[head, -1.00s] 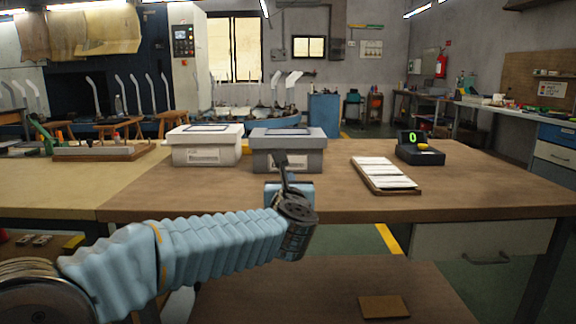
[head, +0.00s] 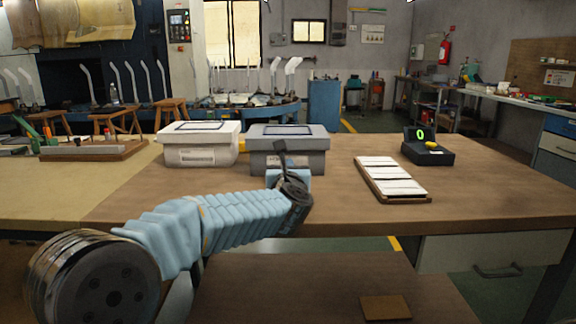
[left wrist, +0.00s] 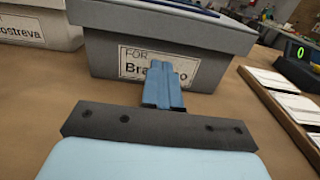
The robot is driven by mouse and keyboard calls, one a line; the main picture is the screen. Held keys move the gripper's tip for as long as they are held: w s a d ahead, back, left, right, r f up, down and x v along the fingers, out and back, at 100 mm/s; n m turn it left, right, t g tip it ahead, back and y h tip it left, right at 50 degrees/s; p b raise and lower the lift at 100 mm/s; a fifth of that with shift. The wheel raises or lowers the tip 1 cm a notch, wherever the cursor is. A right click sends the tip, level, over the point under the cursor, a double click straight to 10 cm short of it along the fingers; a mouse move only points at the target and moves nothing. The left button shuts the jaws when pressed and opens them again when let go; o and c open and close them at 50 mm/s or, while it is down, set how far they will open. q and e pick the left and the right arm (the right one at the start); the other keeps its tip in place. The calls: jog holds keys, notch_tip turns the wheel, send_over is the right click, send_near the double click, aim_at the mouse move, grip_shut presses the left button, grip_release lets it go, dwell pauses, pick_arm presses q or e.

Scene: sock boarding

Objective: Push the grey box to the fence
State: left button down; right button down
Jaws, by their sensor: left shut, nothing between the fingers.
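The grey box (head: 310,157) stands on the brown table with its lid on, right of a similar white box, in the head view. In the left wrist view the grey box (left wrist: 215,45) fills the top middle, with a white label on its front. My left gripper (left wrist: 163,85) is shut and empty, its blue fingers in front of the label. Whether they touch the box I cannot tell. In the head view the left gripper (head: 287,174) is low at the box's front, partly hidden by my wrist. My right gripper is not in view. I cannot clearly make out a fence.
The white box (head: 202,155) stands close on the left, with a yellow bit (head: 242,145) showing in the gap. A tray of white cards (head: 390,180) and a black device with a green "0" (head: 427,150) are on the right. The table (head: 480,195) is bare around them.

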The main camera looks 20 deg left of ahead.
aim_at(288, 156)
pick_arm(q)
jog(key=shift+w+a, duration=0.1)
jog(key=shift+w, duration=0.25)
jog(key=shift+x, duration=1.4)
jog(key=shift+p+x, duration=0.3)
jog(key=shift+x, duration=0.95)
jog(key=shift+p+x, duration=0.6)
jog(key=shift+x, duration=1.05)
jog(key=shift+s+f+b, duration=0.2)
jog(key=shift+s+b, duration=0.15)
jog(key=shift+b, duration=0.2)
jog(key=b+v, duration=0.3)
jog(key=v, duration=0.1)
jog(key=shift+s, duration=0.3)
jog(key=shift+s+d+r, duration=0.2)
jog(key=shift+s+d, duration=0.15)
